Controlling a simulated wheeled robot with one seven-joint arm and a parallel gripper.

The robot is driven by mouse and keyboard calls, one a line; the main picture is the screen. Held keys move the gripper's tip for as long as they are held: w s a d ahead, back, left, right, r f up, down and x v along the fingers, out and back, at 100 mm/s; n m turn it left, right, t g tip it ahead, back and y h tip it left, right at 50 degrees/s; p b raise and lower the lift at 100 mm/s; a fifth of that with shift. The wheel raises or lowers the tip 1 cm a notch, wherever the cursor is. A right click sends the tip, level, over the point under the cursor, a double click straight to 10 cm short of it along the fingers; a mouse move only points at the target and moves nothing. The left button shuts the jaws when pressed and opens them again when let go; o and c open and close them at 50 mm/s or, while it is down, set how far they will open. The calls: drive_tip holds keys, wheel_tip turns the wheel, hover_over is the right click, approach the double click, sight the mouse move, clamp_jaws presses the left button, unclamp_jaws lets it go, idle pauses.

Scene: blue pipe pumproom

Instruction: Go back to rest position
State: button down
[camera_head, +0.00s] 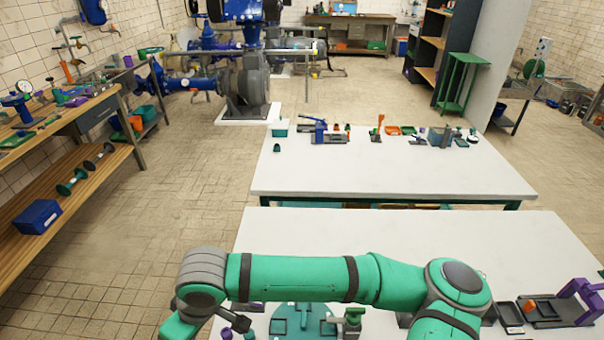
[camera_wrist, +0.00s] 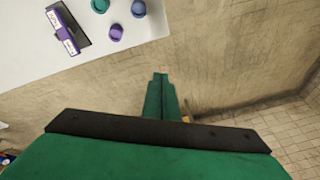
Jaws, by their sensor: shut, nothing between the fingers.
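My gripper (camera_wrist: 160,82) shows in the wrist view, with its two green fingers together and nothing between them. It points past the edge of a white table, over the tan tiled floor. In the head view my green arm stretches across the near white table (camera_head: 380,232), and the gripper end runs out of sight at the lower left. In the wrist view the table (camera_wrist: 30,110) fills the upper left. On it are a purple-and-white device (camera_wrist: 67,30), a teal round piece (camera_wrist: 100,5), a purple one (camera_wrist: 116,31) and a blue one (camera_wrist: 138,8).
A second white table (camera_head: 400,180) stands behind, with tools along its far edge. A wooden workbench (camera_head: 70,205) with a blue bin (camera_head: 37,216) runs along the left. Blue pumps (camera_head: 240,60) stand at the back. The tiled floor (camera_head: 180,210) between workbench and tables is clear.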

drive_tip(key=s+a+r+y, duration=0.2)
drive_tip(key=a+r+y, duration=0.6)
drive_tip(key=a+r, duration=0.5)
drive_tip(key=w+a+r+m+t+y, duration=0.2)
drive_tip(key=w+r+m+t+y, duration=0.25)
drive_tip(key=r+t+y, duration=0.35)
drive_tip(key=w+d+f+m+t+h, duration=0.4)
drive_tip(key=w+d+m+t+h, duration=0.2)
drive_tip(key=d+m+t, duration=0.3)
drive_tip(key=s+d+f+m+t+h, duration=0.1)
drive_tip(key=s+d+f+m+h, duration=0.1)
drive_tip(key=d+f+h, duration=0.35)
drive_tip(key=s+d+f+m+t+h, duration=0.1)
drive_tip(key=s+d+f+m+h, duration=0.15)
drive_tip(key=d+f, duration=0.55)
drive_tip(key=s+d+f+n+g+h, duration=0.2)
drive_tip(key=s+d+f, duration=0.5)
drive_tip(key=s, duration=0.5)
drive_tip(key=s+d+f+n+g+h, duration=0.1)
drive_tip(key=s+d+f+n+h, duration=0.2)
drive_tip(key=s+d+f, duration=0.4)
drive_tip(key=s+d+h, duration=0.1)
drive_tip(key=s+d, duration=0.1)
drive_tip(key=s, duration=0.2)
drive_tip(key=shift+s+g, duration=0.35)
drive_tip(key=shift+g, duration=0.05)
